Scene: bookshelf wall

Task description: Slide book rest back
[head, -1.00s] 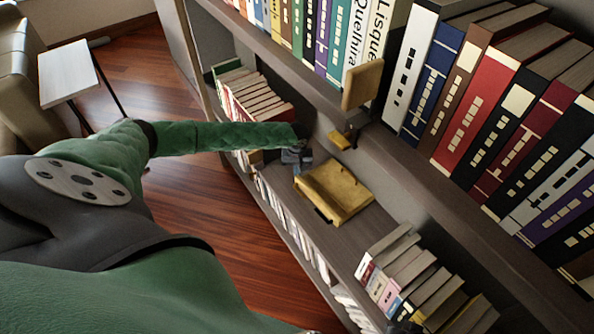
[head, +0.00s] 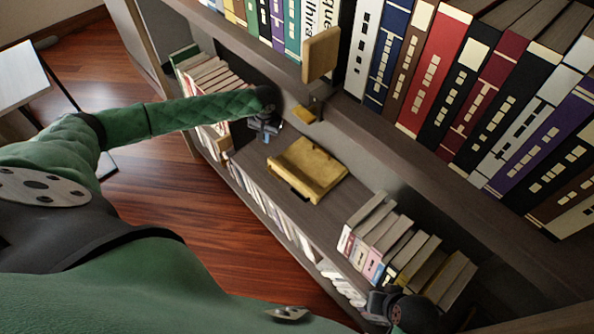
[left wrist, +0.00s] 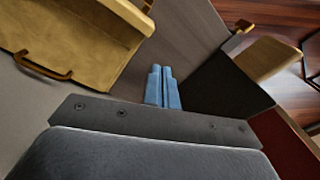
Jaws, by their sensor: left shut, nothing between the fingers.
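The yellow-tan book rest (head: 308,168) lies on the middle shelf, in the bare stretch between two groups of books. In the left wrist view the book rest (left wrist: 90,30) fills the upper left, with a thin bar handle along its edge. My left gripper (head: 264,134) is over the same shelf, just left of and apart from the book rest. Its blue fingers (left wrist: 163,88) are pressed together with nothing between them. My right gripper (head: 385,303) shows dark at the lower right by the books; its fingers are unclear.
A tan wooden panel (head: 320,54) stands at the upper shelf's edge, with a small yellow piece (head: 303,114) below it. Books (head: 410,255) stand right of the book rest and others (head: 207,84) stand left. The upper shelf's underside limits height.

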